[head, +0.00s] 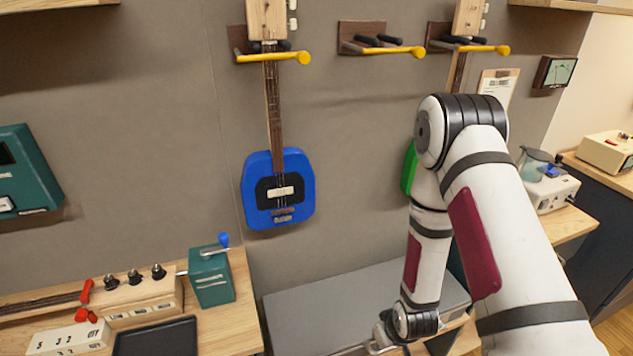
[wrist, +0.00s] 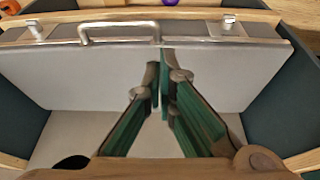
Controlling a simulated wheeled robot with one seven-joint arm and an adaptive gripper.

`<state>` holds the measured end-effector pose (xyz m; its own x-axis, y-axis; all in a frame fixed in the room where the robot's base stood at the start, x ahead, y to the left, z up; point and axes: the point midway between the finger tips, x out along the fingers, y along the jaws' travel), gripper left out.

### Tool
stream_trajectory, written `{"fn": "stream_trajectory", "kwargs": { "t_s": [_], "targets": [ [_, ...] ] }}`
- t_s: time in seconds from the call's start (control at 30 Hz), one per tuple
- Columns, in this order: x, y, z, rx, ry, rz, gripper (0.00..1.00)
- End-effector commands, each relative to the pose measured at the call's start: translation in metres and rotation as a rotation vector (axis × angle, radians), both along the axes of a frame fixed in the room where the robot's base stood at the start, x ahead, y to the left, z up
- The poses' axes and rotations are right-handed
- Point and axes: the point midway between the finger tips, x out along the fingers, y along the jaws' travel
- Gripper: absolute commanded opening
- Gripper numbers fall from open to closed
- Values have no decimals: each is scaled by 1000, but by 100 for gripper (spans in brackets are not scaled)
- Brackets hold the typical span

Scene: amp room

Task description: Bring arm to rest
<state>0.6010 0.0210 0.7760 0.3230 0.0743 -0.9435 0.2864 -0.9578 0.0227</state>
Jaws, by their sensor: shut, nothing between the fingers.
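My arm (head: 478,195) reaches up from the lower right in the head view, bends at the elbow, and its forearm hangs down over a grey case (head: 325,303). My gripper (wrist: 165,75) shows in the wrist view with its brown and green fingers drawn together and nothing between them. The fingers point at the grey case, which also shows in the wrist view (wrist: 80,75) with a metal handle and two latches along its upper edge. I cannot tell whether the fingertips touch it. In the head view the fingers are not clear.
A blue guitar (head: 293,222) hangs from a yellow-tipped wall hook to the left of my arm. A green guitar (head: 408,168) is partly hidden behind my forearm. A bench at lower left holds a teal box (head: 211,280) and a knobbed box (head: 140,300). Dark side panels (wrist: 275,110) flank the case.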

Motion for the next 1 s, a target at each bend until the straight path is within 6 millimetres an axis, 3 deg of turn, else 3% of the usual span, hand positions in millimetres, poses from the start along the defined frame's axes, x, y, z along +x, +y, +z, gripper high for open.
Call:
{"fn": "stream_trajectory", "kwargs": {
  "t_s": [0.03, 0.2, 0.47, 0.77, 1.0],
  "targets": [
    [14, -2, 23, -5, -17, -7, 0],
    [37, -8, 90, -19, -33, -37, 0],
    [48, -15, 194, -30, -58, -88, 0],
    [25, -21, 307, -28, -87, -150, 0],
    [-18, -23, 384, -15, -109, -199, 0]
  ]
}}
